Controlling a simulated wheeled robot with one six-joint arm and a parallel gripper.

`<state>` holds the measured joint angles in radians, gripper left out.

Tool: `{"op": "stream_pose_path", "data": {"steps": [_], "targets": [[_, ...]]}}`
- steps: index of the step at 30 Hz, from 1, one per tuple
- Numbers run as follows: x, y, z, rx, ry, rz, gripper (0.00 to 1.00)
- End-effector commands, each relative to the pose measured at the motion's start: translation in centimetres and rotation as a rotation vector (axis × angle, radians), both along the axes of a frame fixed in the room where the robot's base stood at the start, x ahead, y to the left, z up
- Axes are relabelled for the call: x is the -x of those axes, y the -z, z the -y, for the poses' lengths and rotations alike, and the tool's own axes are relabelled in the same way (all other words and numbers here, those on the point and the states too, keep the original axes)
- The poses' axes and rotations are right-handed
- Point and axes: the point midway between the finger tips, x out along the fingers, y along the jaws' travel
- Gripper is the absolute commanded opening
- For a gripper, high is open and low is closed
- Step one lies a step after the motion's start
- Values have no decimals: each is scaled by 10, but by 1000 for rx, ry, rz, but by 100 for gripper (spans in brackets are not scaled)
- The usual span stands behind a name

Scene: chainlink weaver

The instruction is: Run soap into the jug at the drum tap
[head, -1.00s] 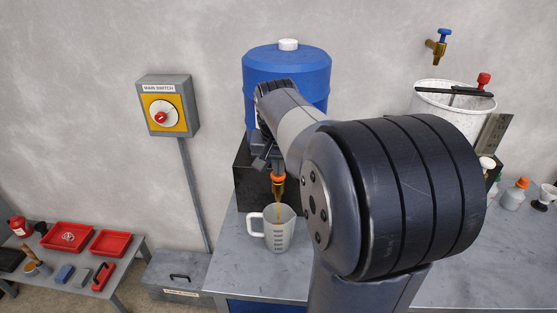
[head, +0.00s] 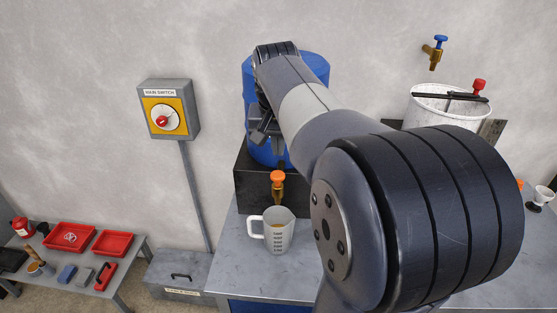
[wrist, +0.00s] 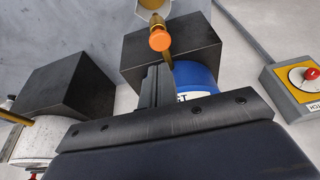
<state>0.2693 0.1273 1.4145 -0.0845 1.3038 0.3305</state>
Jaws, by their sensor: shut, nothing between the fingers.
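The blue drum (head: 316,70) lies on a black stand (head: 243,185), partly hidden behind my arm. Its brass tap (head: 278,192) has an orange handle (head: 278,176) and points down over the jug. The clear measuring jug (head: 270,238) stands upright on the bench under the tap, handle to the left, with some amber inside. I see no clear stream between tap and jug. My gripper (head: 262,140) is shut and empty, above and left of the tap, apart from it. In the wrist view its fingers (wrist: 154,86) show near the orange handle (wrist: 159,39), with the jug at the top edge (wrist: 153,4).
The grey bench (head: 238,270) holds the jug. A white bucket (head: 425,108) stands at the right under a blue-handled wall tap (head: 437,48). The main switch (head: 168,110) is on the wall at left. A low table with red trays (head: 68,236) is at far left.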

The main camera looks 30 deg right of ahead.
Motion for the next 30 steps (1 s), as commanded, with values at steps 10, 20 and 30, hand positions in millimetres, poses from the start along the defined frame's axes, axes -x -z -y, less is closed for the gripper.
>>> {"op": "stream_pose_path", "data": {"steps": [10,20,30], "targets": [[11,-44,-7,1,0,2,0],[12,-47,-7,1,0,2,0],[12,-46,-7,1,0,2,0]]}}
